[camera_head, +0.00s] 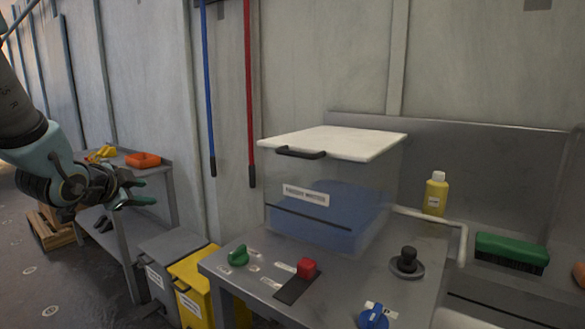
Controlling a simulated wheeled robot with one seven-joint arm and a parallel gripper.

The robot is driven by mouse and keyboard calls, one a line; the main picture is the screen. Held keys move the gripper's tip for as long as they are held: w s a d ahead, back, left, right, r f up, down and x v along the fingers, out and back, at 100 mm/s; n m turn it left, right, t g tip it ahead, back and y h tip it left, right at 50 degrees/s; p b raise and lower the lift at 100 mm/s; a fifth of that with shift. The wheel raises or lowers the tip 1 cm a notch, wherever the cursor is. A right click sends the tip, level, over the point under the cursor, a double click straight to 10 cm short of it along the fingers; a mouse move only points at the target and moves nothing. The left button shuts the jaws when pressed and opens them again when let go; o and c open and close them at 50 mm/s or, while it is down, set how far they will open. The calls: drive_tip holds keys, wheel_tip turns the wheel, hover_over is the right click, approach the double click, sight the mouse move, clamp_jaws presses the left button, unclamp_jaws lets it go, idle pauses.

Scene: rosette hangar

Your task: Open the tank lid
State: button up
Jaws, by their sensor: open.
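The tank (330,205) is a clear box with blue liquid inside and a label on its front. It stands on a grey bench. Its white lid (335,143) lies flat across the top, closed. A dark handle (301,153) sits at the lid's front left edge. My gripper (146,192) is at the left, well apart from the tank, with open green-tipped fingers pointing right. It holds nothing that I can see.
The grey bench (345,290) carries a green knob (238,256), red button (307,268), black knob (407,260) and blue knob (373,316). A yellow bottle (435,193) and green brush (511,250) stand right. Grey (163,275) and yellow (190,290) bins stand below left.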

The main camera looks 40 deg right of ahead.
drive_tip(key=s+d+r+m+g+h+b, duration=0.25)
drive_tip(key=s+d+m+h, duration=0.3)
drive_tip(key=d+m, duration=0.4)
drive_tip(key=m+g+h+b, duration=0.3)
drive_tip(key=m+g+h, duration=0.3)
drive_tip(key=m+g, duration=0.4)
approach(291, 155)
drive_tip(key=p+x, duration=0.3)
drive_tip(key=x, duration=0.7)
drive_tip(key=shift+d, duration=0.4)
clamp_jaws()
